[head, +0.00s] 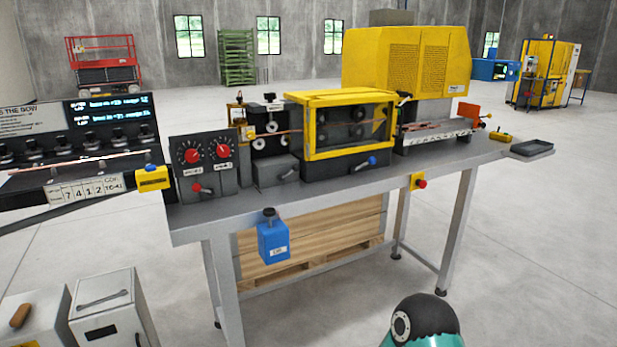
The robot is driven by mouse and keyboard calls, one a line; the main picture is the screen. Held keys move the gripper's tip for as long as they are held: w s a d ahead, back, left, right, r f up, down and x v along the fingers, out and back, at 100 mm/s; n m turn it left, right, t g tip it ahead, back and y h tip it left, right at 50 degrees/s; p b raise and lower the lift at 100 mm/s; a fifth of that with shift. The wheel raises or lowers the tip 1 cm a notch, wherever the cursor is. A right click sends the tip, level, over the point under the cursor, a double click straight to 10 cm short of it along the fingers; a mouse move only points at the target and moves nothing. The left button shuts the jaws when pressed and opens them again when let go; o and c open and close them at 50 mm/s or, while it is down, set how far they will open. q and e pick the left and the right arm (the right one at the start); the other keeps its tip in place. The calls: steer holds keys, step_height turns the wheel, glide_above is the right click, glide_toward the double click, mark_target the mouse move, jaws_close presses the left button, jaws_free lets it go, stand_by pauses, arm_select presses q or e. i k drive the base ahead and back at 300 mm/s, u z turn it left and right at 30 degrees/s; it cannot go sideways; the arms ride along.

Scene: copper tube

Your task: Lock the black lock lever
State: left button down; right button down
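A small dark lever-like part (403,97) stands at the top right corner of the yellow-framed guard (308,128) on the bench machine. Another small dark handle (291,173) shows on the front of the grey block left of the guard. I cannot tell for sure which of these is the black lock lever, nor whether it is locked. Neither of my grippers is in view. Only a black and teal rounded part of my own arm (430,318) shows at the bottom right, apart from the bench.
The metal bench (330,205) carries a dial box (206,165) with red knobs, a blue-tipped lever (372,161) and a large yellow hood (405,65). A blue box (273,242) hangs at the front edge. Grey cabinets (108,305) stand lower left. Floor at right is clear.

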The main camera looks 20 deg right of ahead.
mark_target(296, 167)
steer(key=z, duration=0.4)
steer(key=i, duration=1.25)
steer(key=u, duration=0.4)
